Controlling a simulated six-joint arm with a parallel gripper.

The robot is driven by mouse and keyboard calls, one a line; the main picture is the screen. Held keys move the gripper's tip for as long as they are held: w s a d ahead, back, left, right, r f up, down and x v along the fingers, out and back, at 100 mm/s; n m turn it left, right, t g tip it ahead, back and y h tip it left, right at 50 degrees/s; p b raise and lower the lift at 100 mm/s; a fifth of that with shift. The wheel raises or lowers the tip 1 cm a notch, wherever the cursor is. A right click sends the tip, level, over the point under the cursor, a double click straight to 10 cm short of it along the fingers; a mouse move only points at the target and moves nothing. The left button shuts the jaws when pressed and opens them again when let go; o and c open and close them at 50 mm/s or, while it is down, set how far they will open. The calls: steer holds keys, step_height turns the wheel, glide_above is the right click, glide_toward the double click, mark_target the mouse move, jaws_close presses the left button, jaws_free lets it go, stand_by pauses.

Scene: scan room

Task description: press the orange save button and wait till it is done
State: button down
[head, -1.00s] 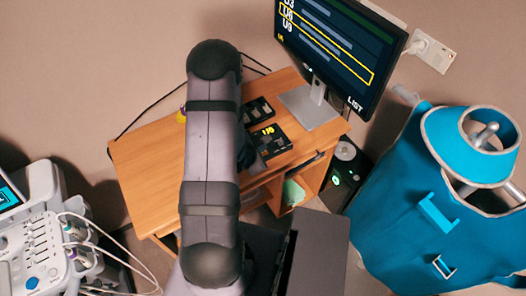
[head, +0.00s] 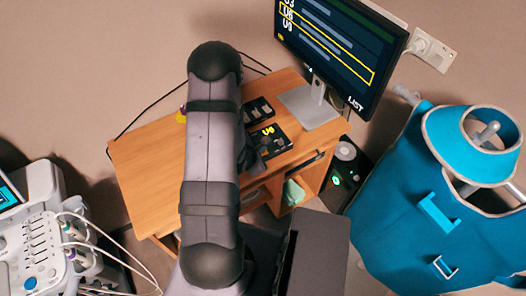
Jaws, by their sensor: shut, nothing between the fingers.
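A small black control box (head: 270,143) lies on the wooden desk (head: 150,165), with a lit yellow readout on its top. A black keypad (head: 257,110) with pale keys lies just behind it. I cannot make out an orange save button; my arm covers part of the desk beside the box. The monitor (head: 335,45) shows a list with one row framed in yellow, and the word LIST at its lower corner. My arm reaches over the desk, and a dark part of it shows at the box's left edge. My gripper's fingers are hidden behind the arm.
A teal apron (head: 400,220) hangs at the right, by a wall socket (head: 432,50). A white machine with cables (head: 50,240) stands at the lower left. A dark unit with a green light (head: 337,181) stands right of the desk.

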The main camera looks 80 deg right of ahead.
steer(key=shift+f+b, duration=0.3)
steer(key=shift+f, duration=0.1)
stand_by(0.4)
steer(key=shift+r, duration=0.1)
steer(key=shift+r+p, duration=0.75)
steer(key=shift+p, duration=0.1)
steer(key=shift+r, duration=0.1)
step_height(320, 180, up, 5)
steer(key=p, duration=0.4)
steer(key=shift+p, duration=0.4)
stand_by(0.7)
